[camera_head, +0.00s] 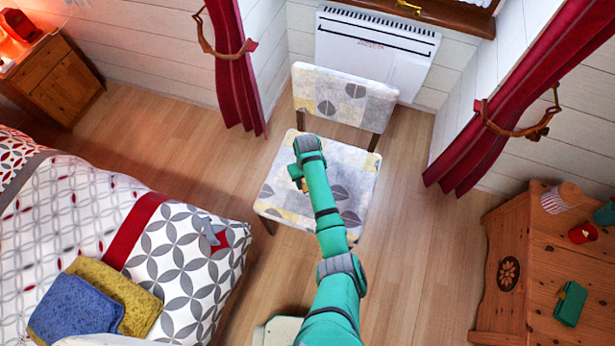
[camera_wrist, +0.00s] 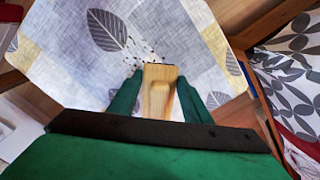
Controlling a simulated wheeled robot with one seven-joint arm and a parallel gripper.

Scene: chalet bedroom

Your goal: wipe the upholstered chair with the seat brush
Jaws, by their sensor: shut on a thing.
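The upholstered chair (camera_head: 345,98) stands in front of a white wall heater, its cover patterned with grey leaves and pale yellow patches. My arm reaches over its seat from the front in the head view. In the wrist view, my gripper (camera_wrist: 155,88) is shut on the seat brush (camera_wrist: 157,95), whose light wooden handle lies between the green fingers. The brush is over the seat (camera_wrist: 75,60); its bristles are hidden, so I cannot tell whether it touches. Small dark specks (camera_wrist: 142,48) lie on the seat just beyond the brush.
A bed (camera_head: 185,262) with blue and yellow cushions is at the left. A wooden dresser (camera_head: 535,262) with small items stands at the right. Red curtains (camera_head: 232,70) hang on both sides of the heater (camera_head: 375,50). Wooden floor is clear on both sides of the chair.

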